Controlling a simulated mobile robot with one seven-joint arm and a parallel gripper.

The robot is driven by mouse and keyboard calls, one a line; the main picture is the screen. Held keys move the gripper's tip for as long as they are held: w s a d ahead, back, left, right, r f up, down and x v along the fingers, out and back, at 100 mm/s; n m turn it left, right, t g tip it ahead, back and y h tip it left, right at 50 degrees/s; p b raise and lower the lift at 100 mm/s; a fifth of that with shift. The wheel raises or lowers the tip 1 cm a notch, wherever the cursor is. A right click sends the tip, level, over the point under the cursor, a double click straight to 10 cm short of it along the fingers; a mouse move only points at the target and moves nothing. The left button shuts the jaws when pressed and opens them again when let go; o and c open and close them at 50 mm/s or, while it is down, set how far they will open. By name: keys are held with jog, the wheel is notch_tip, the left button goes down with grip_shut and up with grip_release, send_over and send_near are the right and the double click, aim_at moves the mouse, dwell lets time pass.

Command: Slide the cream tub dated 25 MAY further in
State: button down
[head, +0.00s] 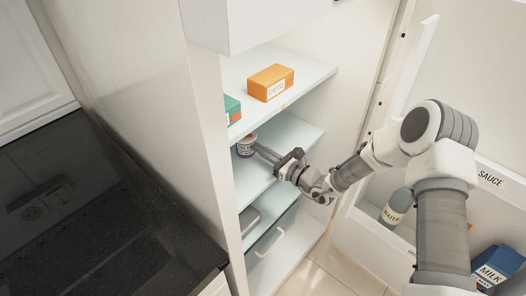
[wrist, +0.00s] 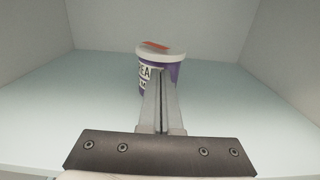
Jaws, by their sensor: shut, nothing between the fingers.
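The cream tub (head: 246,146), purple and white, stands upright on the second shelf (head: 277,163) of the open fridge, near the left wall. In the wrist view the tub (wrist: 176,75) shows a white lid with an orange mark and part of a label. My gripper (head: 262,152) is shut and empty, its fingers reaching into the compartment. In the wrist view the fingertips (wrist: 160,72) overlap the front of the tub; I cannot tell if they touch it. The date on the tub is hidden or too small to read.
An orange box (head: 270,82) and a green box (head: 232,109) stand on the shelf above. The open door at right holds a water bottle (head: 396,207) and a milk carton (head: 497,266). A dark counter (head: 100,220) is at left. The shelf around the tub looks bare.

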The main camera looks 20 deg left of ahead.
aim_at(245, 140)
jog(key=x, duration=0.6)
jog(key=shift+a+b, duration=0.3)
jog(key=shift+b, duration=0.1)
